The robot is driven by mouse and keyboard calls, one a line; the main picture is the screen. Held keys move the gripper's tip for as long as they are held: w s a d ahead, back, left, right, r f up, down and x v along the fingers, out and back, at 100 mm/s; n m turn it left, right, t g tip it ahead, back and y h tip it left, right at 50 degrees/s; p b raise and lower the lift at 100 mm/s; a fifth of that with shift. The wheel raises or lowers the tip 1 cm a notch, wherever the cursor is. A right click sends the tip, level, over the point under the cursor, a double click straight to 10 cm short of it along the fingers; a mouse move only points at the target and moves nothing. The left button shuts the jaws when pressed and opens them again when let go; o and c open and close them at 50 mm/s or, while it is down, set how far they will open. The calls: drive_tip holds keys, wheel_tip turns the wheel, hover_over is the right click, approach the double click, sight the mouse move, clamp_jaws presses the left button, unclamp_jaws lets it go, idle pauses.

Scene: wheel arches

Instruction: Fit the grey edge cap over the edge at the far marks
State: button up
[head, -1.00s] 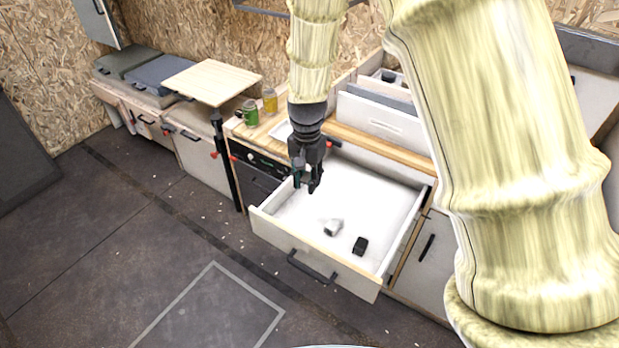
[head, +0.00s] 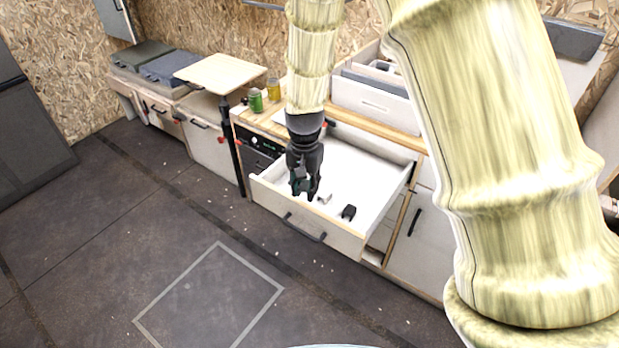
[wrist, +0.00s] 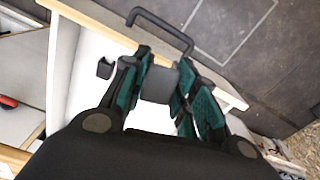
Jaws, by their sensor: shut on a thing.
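My gripper (head: 305,193) is over the front part of the open white drawer (head: 375,185), close behind its front panel. In the wrist view, my gripper (wrist: 172,92) is shut on a grey block, the grey edge cap (wrist: 158,85), between its teal-padded fingers. The cap is hidden by the fingers in the head view. The drawer's front edge (wrist: 232,99) runs just beyond the fingertips in the wrist view. I cannot tell whether the cap touches it. I cannot make out the far marks.
A small black block (head: 348,212) and a small whitish piece (head: 324,198) lie in the drawer. The black drawer handle (head: 304,227) sticks out in front. Green (head: 256,100) and yellow (head: 273,89) cups stand on the counter behind. The floor in front is clear.

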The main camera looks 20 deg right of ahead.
drive_tip(key=s+a+f+n, duration=0.5)
drive_tip(key=a+f+n, duration=0.2)
drive_tip(key=a+f, duration=0.3)
drive_tip(key=shift+s+f+n, duration=0.15)
drive_tip(key=shift+f+n, duration=0.25)
drive_tip(key=shift+f, duration=0.15)
drive_tip(key=shift+d, duration=0.1)
